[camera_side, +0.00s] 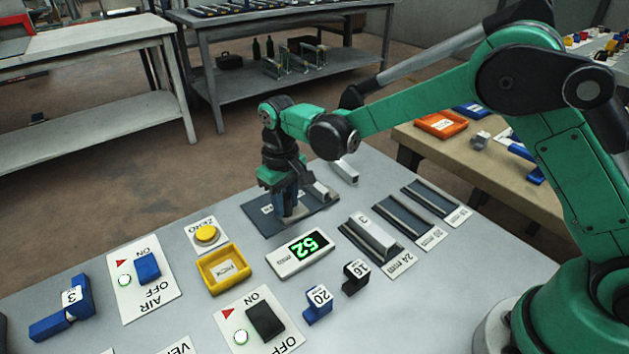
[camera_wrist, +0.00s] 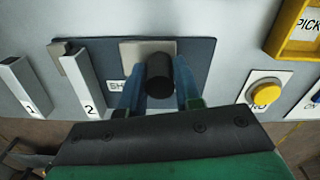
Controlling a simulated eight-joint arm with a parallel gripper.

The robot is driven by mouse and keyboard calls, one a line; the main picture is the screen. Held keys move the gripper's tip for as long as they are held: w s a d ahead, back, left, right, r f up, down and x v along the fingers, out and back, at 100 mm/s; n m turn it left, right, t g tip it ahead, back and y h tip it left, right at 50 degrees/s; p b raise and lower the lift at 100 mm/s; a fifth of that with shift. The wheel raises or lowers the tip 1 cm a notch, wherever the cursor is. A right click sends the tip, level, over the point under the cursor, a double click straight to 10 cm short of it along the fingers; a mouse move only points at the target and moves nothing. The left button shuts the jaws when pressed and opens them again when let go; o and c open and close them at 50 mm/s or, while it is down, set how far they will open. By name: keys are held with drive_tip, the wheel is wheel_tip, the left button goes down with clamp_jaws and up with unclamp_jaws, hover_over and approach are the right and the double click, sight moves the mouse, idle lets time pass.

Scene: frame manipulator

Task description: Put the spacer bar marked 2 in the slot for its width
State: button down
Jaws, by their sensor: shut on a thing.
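Bar 2 (camera_wrist: 85,85) is a light grey bar on the dark measuring plate (camera_wrist: 203,50), beside a small metal stop (camera_wrist: 57,48). In the side view it is the pale piece (camera_side: 320,194) right of my gripper. My gripper (camera_side: 288,207) is down over the plate, its blue fingers shut on a black knob (camera_wrist: 160,68) that stands on a square metal block (camera_wrist: 130,52). Bar 2 is apart from my fingers. The slots labelled 20 mm (camera_side: 402,215) and 16 mm (camera_side: 431,199) look empty. Bar 3 (camera_side: 370,236) lies at the 24 mm slot.
Bar 1 (camera_wrist: 22,85) lies off the plate, beside bar 2. A display (camera_side: 300,253) shows green digits looking like 52, possibly upside down. A yellow button (camera_side: 206,234), a yellow PICK tray (camera_side: 224,270), switches and small numbered blocks stand nearer the camera.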

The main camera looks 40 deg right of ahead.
drive_tip(key=c, duration=0.6)
unclamp_jaws()
drive_tip(key=shift+a, duration=0.4)
drive_tip(key=shift+d, duration=0.1)
drive_tip(key=shift+r, duration=0.15)
wheel_tip(320, 180, up, 5)
drive_tip(key=shift+r, duration=0.2)
